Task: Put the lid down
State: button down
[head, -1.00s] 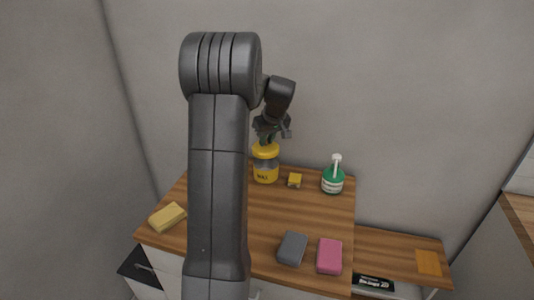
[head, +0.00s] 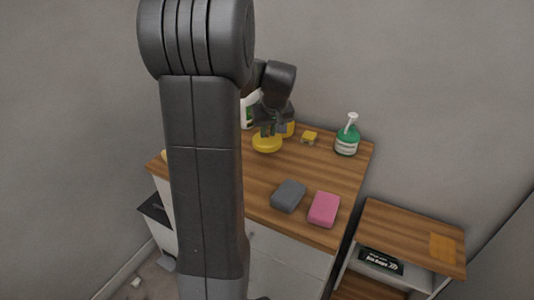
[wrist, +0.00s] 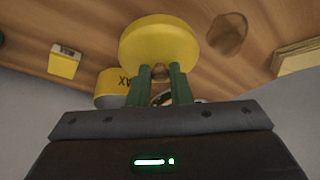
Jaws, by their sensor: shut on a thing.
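My gripper (head: 268,130) is shut on the yellow lid (head: 267,144) and holds it by its top, low over the wooden counter top. In the wrist view the lid (wrist: 160,38) is a round yellow disc beyond the green fingers of my gripper (wrist: 160,72). I cannot tell whether it touches the wood. The jar (head: 290,128), with a yellow label, stands just behind the lid, partly hidden by my gripper. In the wrist view the jar (wrist: 108,84) is beside the lid, apart from it.
A small yellow box (head: 309,138) and a green pump bottle (head: 347,140) stand toward the back right. A grey block (head: 288,196) and a pink block (head: 324,209) lie near the front edge. Bare wood lies between. A lower shelf unit (head: 410,235) stands to the right.

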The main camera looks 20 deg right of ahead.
aim_at(270, 141)
jog(key=shift+f, duration=3.05)
jog(key=shift+f, duration=0.15)
jog(key=c, duration=1.3)
grip_release()
jog(key=shift+r, duration=0.3)
jog(key=v, duration=1.1)
jog(key=shift+s+r, duration=0.2)
jog(key=shift+r, duration=0.15)
